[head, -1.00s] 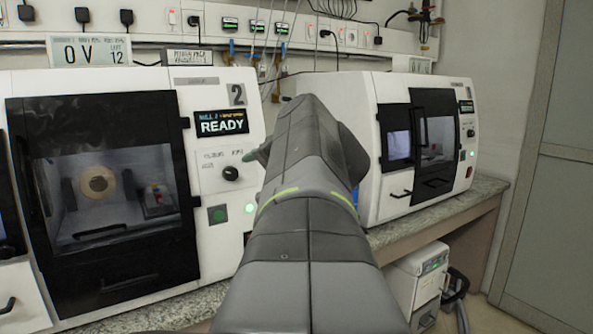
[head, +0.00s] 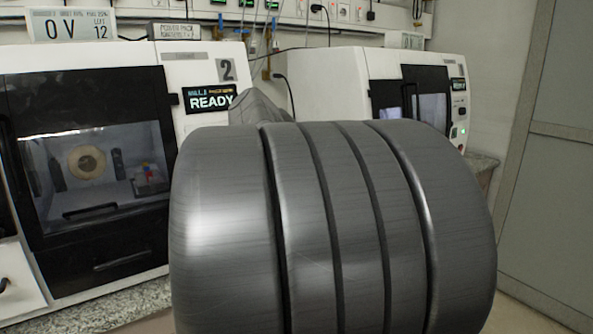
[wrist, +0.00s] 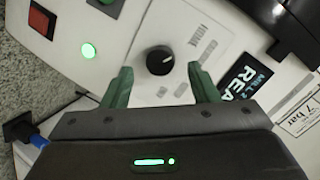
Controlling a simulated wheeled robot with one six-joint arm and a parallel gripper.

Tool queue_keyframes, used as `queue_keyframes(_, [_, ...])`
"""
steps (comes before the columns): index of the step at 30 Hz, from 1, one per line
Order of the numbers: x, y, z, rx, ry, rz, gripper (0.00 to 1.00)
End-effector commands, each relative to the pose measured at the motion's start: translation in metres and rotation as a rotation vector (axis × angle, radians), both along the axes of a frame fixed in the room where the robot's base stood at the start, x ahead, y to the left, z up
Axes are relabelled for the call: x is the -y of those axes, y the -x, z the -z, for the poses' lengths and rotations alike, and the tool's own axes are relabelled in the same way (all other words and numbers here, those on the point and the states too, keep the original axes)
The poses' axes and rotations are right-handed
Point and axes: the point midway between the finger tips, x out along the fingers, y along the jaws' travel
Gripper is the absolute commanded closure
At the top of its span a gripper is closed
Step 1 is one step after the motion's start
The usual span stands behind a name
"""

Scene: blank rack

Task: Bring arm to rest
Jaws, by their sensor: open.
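My gripper (wrist: 162,88) shows in the wrist view with its two green fingers spread apart and nothing between them. It faces the front panel of a white milling machine. Past the fingertips is a black round knob (wrist: 159,60), and beside it the dark display (wrist: 247,80) of the mill. I cannot tell how far the fingers are from the panel. In the head view my own grey arm fills the lower middle and hides the gripper.
Mill 2 (head: 203,70) stands at the left, its display reading READY and its dark door (head: 95,110) closed. A second white machine (head: 330,85) stands at the right behind my arm. The stone-look bench (head: 130,302) runs below. A grey door (head: 555,190) is at the far right.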

Motion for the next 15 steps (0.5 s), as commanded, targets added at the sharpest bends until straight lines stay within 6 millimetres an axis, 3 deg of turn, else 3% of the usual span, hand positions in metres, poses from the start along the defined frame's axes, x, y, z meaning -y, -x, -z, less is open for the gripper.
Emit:
queue_keyframes(6, [-0.015, -0.018, 0.007, 0.001, 0.001, 0.000, 0.46])
queue_keyframes(15, [-0.017, -0.022, 0.009, -0.001, -0.004, 0.002, 0.46])
